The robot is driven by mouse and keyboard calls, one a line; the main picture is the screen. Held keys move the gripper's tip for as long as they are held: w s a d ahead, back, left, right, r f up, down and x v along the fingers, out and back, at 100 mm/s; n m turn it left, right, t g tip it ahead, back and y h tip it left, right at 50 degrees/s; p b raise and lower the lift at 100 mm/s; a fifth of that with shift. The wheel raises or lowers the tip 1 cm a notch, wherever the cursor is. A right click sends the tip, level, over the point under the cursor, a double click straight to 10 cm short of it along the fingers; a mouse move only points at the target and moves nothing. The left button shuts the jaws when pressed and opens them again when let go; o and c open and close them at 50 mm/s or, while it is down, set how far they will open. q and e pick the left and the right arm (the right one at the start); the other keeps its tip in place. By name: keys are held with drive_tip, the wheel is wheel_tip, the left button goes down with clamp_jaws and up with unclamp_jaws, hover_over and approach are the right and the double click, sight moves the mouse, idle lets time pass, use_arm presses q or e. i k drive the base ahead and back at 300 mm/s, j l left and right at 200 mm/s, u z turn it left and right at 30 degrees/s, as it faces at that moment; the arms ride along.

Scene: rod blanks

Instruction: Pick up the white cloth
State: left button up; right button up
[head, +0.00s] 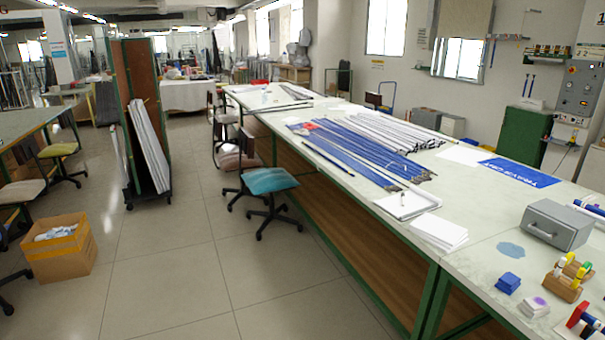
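A small folded white stack (535,306), which looks like the white cloth, lies near the front of the long table at the lower right. It has a purple patch on top. A small blue folded stack (508,282) lies just behind it to the left, apart from it. A pale blue puddle-like patch (510,250) is on the tabletop farther back. Neither of my grippers shows in the head view.
The long table (480,267) also bears a grey metal box (556,225), a white paper stack (438,232), blue and white rods (360,147) and wooden holders (563,286) right of the cloth. A teal chair (270,182) stands beside the table. The left floor is partly clear.

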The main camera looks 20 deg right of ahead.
sight(534, 308)
drive_tip(key=i+z, duration=0.45)
drive_tip(key=i+j+z, duration=0.1)
drive_tip(key=i+z, duration=0.15)
drive_tip(key=z, duration=0.2)
drive_tip(key=i+j+z, duration=0.25)
drive_tip(key=z, duration=0.25)
drive_tip(key=i+j+z, duration=0.3)
drive_tip(key=z, duration=0.15)
drive_tip(key=j, duration=0.05)
